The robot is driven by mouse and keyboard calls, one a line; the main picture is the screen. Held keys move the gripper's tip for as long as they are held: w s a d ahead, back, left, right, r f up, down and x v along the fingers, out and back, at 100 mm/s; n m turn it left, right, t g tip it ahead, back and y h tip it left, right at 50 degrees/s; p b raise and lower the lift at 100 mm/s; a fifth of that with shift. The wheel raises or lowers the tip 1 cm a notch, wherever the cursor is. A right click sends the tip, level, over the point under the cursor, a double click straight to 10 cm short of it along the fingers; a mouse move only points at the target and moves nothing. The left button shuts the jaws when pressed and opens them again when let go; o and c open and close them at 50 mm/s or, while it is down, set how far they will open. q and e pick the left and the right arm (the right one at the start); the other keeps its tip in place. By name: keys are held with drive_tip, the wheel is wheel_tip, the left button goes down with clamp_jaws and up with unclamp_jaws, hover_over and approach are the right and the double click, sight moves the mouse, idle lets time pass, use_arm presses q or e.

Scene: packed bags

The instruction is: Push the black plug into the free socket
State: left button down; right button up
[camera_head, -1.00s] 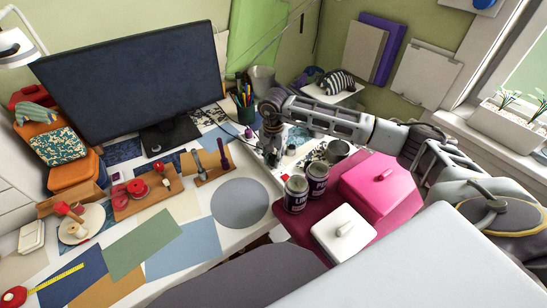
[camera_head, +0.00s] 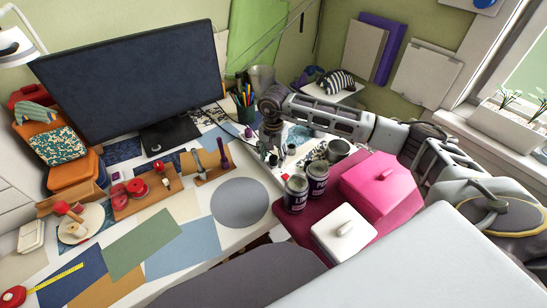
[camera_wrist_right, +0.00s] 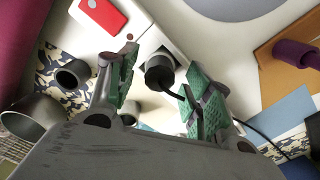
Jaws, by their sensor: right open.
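The black plug (camera_wrist_right: 159,72) is a short dark cylinder at the white socket block (camera_wrist_right: 152,42) in the right wrist view. It appears to stand on the block's end; how deep it sits cannot be told. Its black cable (camera_wrist_right: 252,130) runs down to the right. My right gripper (camera_wrist_right: 158,85) is open, its green-padded fingers on either side of the plug with gaps showing. In the head view the right gripper (camera_head: 272,160) reaches down at the desk's right back. No free socket opening can be made out. My left gripper is not in view.
Dark cups (camera_wrist_right: 72,74) stand close on the left. Two dark cans (camera_head: 296,194) and a pink box (camera_head: 378,184) stand under my right arm. A pencil holder (camera_head: 244,103) and the monitor (camera_head: 130,80) are behind.

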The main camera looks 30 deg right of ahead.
wheel_tip(320, 180, up, 11)
idle(0.6)
drive_tip(key=shift+r, duration=0.25)
idle(0.3)
wheel_tip(320, 180, up, 9)
drive_tip(key=p, duration=0.9)
hover_over(273, 157)
drive_tip(key=shift+d+f, duration=0.15)
drive_tip(key=shift+r+p, duration=0.5)
drive_tip(key=shift+p, duration=0.05)
